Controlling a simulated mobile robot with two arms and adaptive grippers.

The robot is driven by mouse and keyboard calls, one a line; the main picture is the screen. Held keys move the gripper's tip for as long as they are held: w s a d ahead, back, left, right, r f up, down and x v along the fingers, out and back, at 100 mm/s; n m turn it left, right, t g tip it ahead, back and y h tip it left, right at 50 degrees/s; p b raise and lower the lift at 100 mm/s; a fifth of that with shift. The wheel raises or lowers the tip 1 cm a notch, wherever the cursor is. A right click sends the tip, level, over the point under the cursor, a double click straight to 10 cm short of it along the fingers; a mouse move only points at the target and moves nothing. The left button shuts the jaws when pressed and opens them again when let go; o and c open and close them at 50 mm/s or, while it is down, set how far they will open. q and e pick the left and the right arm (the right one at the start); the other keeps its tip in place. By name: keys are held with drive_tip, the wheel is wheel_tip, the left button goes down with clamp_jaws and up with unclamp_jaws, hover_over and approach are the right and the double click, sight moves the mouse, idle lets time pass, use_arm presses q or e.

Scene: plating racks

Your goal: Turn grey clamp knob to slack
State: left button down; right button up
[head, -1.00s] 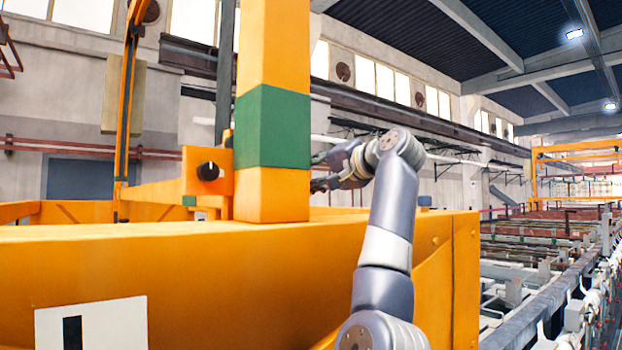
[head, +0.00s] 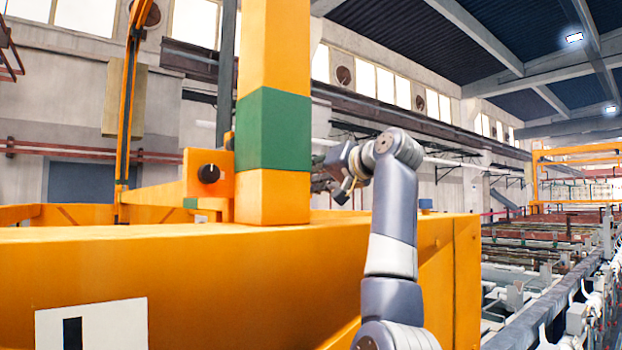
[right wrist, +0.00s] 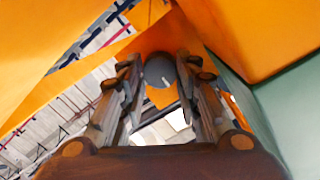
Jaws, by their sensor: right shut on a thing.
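The grey clamp knob (right wrist: 159,69) shows in the right wrist view as a round grey disc on an orange part, between the fingertips of my right gripper (right wrist: 158,78). The fingers are shut on its sides. In the head view my right gripper (head: 326,182) reaches in just right of the orange post with a green band (head: 272,130). The post hides part of the fingertips, and the grey knob cannot be seen there. My left gripper is in neither view.
A black knob with a white mark (head: 208,173) sits on an orange block left of the post. Rows of racks and rails (head: 540,260) lie at right.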

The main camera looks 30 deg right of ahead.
drive_tip(key=shift+f, duration=0.15)
drive_tip(key=o, duration=1.1)
drive_tip(key=shift+c, duration=0.2)
drive_tip(key=shift+s, duration=0.1)
drive_tip(key=shift+s+d+r, duration=0.1)
drive_tip(key=shift+s+r, duration=0.15)
drive_tip(key=shift+s, duration=0.25)
drive_tip(key=s+r, duration=0.1)
drive_tip(key=s, duration=0.9)
drive_tip(key=shift+s+d, duration=0.4)
